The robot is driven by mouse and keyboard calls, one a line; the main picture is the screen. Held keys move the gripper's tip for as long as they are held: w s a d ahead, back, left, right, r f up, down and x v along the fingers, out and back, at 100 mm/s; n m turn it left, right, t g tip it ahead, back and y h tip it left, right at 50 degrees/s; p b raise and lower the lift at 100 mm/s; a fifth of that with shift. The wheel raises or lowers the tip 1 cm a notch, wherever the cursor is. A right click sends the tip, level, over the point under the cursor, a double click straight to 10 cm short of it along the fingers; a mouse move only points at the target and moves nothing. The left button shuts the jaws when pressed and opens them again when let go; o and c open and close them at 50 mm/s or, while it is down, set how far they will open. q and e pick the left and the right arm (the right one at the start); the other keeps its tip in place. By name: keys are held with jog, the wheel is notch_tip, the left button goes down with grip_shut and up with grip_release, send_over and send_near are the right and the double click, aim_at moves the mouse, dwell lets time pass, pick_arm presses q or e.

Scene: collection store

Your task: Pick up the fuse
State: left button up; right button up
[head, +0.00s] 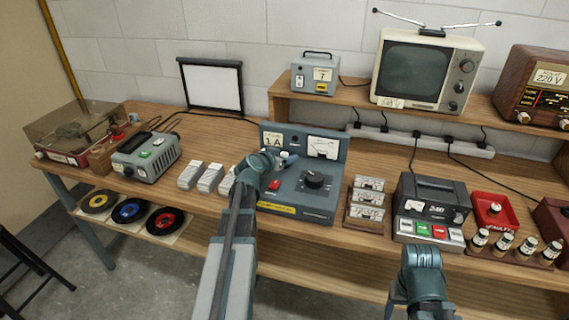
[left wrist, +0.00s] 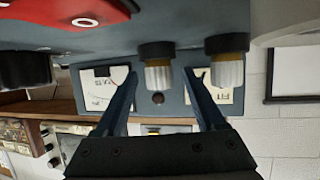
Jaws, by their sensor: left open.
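Two pale ribbed, capsule-shaped fuses with brass bands sit in black sockets on the blue-grey tester (head: 300,208). In the left wrist view, which looks upside down, one fuse (left wrist: 158,76) stands between the spread fingers of my left gripper (left wrist: 160,73), with a gap on each side. The other fuse (left wrist: 228,70) is beyond the finger at right. In the head view my left gripper (head: 279,161) is over the tester, below its "1 A" card, and its arm partly hides the fuses. My right arm shows at lower right, but its jaws do not.
The tester has a red button (head: 274,185) and a black knob (head: 315,180) close to the gripper. White boxes (head: 210,178) stand left of it, a card rack (head: 367,203) right. A shelf with a television (head: 425,68) runs behind.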

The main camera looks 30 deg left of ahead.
pick_arm(q)
jog(key=shift+c, duration=0.6)
grip_shut()
